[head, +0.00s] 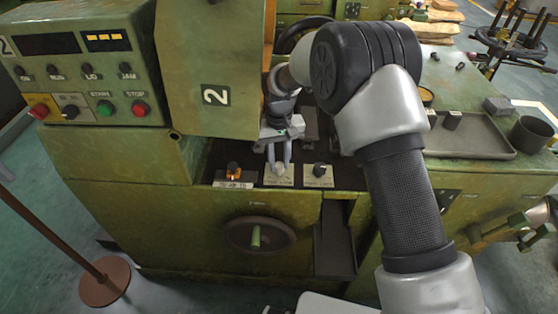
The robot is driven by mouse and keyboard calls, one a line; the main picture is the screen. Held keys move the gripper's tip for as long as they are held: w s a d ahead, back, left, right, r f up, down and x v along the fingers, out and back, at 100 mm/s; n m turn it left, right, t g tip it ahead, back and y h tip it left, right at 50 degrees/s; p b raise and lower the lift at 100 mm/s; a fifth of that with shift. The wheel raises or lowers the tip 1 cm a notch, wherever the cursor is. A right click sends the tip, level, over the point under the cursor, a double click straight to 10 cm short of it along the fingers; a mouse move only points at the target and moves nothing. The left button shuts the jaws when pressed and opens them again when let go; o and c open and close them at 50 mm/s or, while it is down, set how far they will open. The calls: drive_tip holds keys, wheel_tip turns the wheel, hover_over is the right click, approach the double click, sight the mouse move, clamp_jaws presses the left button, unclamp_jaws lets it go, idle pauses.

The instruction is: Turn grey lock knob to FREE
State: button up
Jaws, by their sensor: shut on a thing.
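My gripper (279,166) reaches down to the ledge of the green machine marked 2. Its fingers are shut on the grey lock knob (280,170), which stands on the middle label plate (279,182). The fingers cover most of the knob, and its pointing direction cannot be told. The lettering on the plate is too small to read.
An orange and black control (233,173) stands just left of the gripper, and a black knob (319,170) just right. A handwheel (258,235) is below on the machine front. A control panel (85,70) is at upper left. A grey tray (470,138) lies at right.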

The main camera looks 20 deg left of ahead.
sight(279, 165)
idle(0.5)
drive_tip(key=o, duration=1)
drive_tip(key=shift+o, duration=0.2)
wheel_tip(279, 165, up, 18)
drive_tip(key=p, duration=0.2)
drive_tip(key=shift+f, duration=0.25)
drive_tip(key=s+d+r+m+t+p, duration=0.1)
drive_tip(key=s+d+r+p, duration=0.25)
drive_tip(key=d+r, duration=0.6)
drive_tip(key=s+d+r+m+t+p, duration=0.2)
drive_tip(key=s+d+r, duration=0.2)
drive_tip(key=d+r, duration=0.55)
drive_tip(key=s+d+r+m+t+p, duration=0.1)
drive_tip(key=s+d+r+p, duration=0.1)
drive_tip(key=s+d, duration=0.4)
drive_tip(key=s+d+r+m+t+p, duration=0.1)
drive_tip(key=s+d+r+p, duration=0.2)
drive_tip(key=s+d, duration=0.4)
drive_tip(key=s+p, duration=0.1)
drive_tip(key=s, duration=0.3)
drive_tip(key=shift+s+m+t, duration=0.3)
drive_tip(key=shift+s+m, duration=0.05)
drive_tip(key=shift+m, duration=0.05)
